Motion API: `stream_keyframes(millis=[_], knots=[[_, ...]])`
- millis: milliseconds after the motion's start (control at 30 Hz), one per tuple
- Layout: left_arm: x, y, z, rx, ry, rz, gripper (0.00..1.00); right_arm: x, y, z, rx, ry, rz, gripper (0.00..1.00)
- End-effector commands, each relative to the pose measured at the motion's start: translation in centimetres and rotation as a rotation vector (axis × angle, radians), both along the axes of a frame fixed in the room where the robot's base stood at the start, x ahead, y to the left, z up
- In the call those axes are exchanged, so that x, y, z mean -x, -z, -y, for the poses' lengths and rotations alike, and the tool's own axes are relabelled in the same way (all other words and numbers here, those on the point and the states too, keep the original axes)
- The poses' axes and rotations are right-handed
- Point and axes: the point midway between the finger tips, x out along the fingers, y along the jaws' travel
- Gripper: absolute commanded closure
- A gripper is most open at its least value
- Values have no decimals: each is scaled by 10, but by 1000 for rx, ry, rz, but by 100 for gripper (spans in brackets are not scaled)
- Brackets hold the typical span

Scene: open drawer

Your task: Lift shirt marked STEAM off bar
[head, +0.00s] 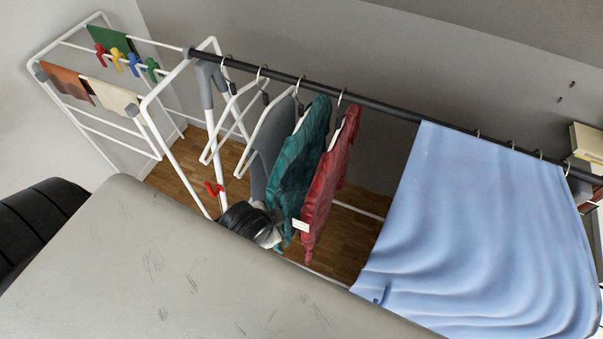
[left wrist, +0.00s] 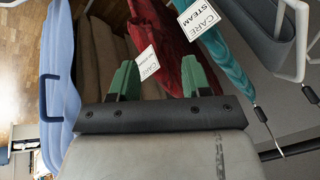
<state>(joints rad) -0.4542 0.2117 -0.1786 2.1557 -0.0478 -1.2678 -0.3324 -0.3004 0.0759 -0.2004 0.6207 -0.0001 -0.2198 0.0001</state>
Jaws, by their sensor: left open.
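The teal shirt (head: 303,160) hangs on a hanger from the black bar (head: 300,82), between a grey garment and a red shirt. In the left wrist view, a white tag reading CARE STEAM (left wrist: 193,18) lies at the edge of the teal shirt (left wrist: 228,55), which appears to carry it. The red shirt (head: 330,185) has its own tag (left wrist: 147,62), whose lower line I cannot read. My left gripper (left wrist: 160,82) is open with green fingertips, in front of the red shirt; nothing is visibly gripped. My right gripper is not in view.
A light blue cloth (head: 480,230) hangs to the right on the bar. A grey garment (head: 268,140) and empty white hangers (head: 228,125) hang to the left. A white drying rack (head: 150,100) with coloured pegs stands at the left end. A grey wall is behind.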

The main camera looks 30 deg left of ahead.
Motion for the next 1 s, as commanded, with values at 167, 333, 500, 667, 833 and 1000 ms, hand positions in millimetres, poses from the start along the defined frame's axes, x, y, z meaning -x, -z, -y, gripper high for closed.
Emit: stream_keyframes(millis=[167, 333, 500, 667, 833, 1000], knots=[[-41, -46, -13, -286, 409, 144, 52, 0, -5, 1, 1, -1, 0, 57], [-87, -74, -26, -673, 844, 253, 52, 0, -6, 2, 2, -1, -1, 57], [-135, -97, -44, -1161, 1278, 292, 52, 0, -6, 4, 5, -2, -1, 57], [-168, -112, -58, -1553, 1567, 254, 52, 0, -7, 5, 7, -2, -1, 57], [-183, -120, -67, -1770, 1711, 205, 52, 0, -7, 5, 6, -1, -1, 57], [-202, -115, -69, -1809, 1734, 193, 52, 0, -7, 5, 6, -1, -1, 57]])
